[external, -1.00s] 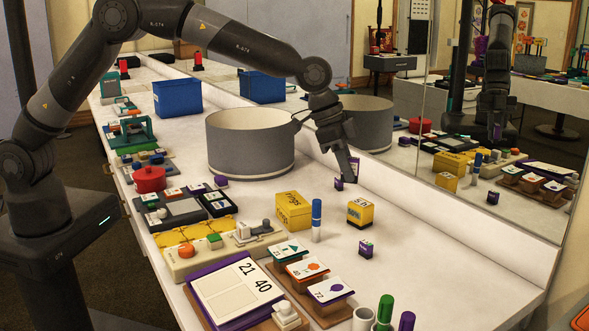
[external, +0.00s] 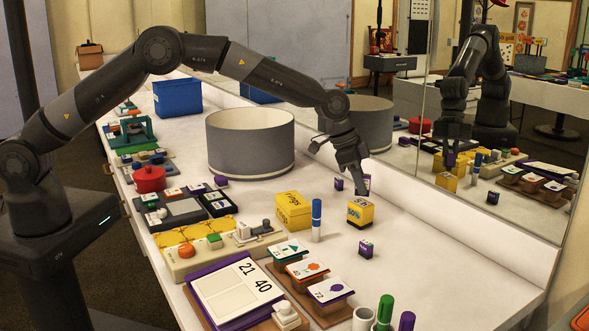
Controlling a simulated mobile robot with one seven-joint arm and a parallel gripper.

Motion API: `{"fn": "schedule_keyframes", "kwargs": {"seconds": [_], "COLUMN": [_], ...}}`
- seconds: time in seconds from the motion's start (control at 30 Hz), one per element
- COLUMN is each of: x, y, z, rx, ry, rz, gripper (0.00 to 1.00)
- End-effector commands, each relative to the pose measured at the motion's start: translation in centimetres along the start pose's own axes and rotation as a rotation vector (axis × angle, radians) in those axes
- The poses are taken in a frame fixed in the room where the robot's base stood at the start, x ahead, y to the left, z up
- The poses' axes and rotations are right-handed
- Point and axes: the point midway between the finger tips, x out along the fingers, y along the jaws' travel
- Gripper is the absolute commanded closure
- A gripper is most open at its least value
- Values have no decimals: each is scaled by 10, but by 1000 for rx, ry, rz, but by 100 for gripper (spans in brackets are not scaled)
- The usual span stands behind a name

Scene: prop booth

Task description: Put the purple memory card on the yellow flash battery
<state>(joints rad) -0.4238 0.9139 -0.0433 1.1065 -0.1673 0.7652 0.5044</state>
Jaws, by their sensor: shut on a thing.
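My gripper (external: 361,187) is shut on the purple memory card (external: 366,182), which is mostly hidden by the fingers; a bit of purple shows at the fingertips. The gripper points down just above the yellow flash battery (external: 360,213), a small yellow block with a printed label on the white counter. I cannot tell whether the card touches the battery's top. The mirror also shows purple between the fingers over the yellow block.
A small purple block (external: 338,184) stands behind and left of the battery, another purple block (external: 366,249) in front. A yellow box (external: 293,211) and a blue marker (external: 316,219) stand left. A large grey round tub (external: 250,150) is behind. The mirror wall runs along the right.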

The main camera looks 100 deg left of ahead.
Motion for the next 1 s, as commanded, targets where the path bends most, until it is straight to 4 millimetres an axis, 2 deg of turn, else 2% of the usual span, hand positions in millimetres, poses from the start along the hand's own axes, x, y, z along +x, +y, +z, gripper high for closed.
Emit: {"fn": "schedule_keyframes", "kwargs": {"seconds": [0.03, 0.13, 0.47, 0.5, 0.73, 1.0], "x": [8, 16, 19, 20, 19, 18], "y": [0, 0, 0, 0, 0, 0], "z": [4, 7, 8, 8, 8, 7], "rx": [0, 0, 0, 0, 0, 0], "ry": [-2, -1, -1, 0, 0, 0], "rz": [1, 0, 0, 0, 0, 0], "gripper": [100, 100, 100, 85, 66, 65]}}
